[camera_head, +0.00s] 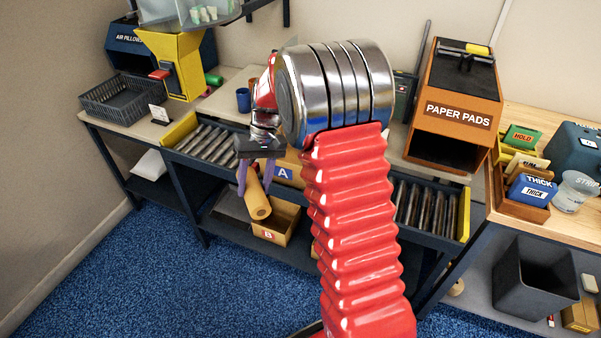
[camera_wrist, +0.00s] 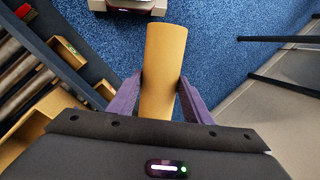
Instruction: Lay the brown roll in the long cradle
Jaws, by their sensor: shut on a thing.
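The brown roll (camera_head: 257,204) hangs in the air in front of the bench, tilted with its round end low and toward the viewer. My gripper (camera_head: 254,176) has purple fingers shut around the roll's upper part. In the wrist view the roll (camera_wrist: 163,75) sticks out between the two fingers (camera_wrist: 160,98), with blue floor behind its far end. I cannot make out a long cradle in either view; my red arm hides the middle of the bench.
A roller conveyor (camera_head: 207,142) with yellow ends runs along the bench. Cartons marked A (camera_head: 284,173) and B (camera_head: 268,236) sit close behind and below the roll. A grey basket (camera_head: 122,100) and yellow machine (camera_head: 172,62) stand left, a paper pads box (camera_head: 455,112) right.

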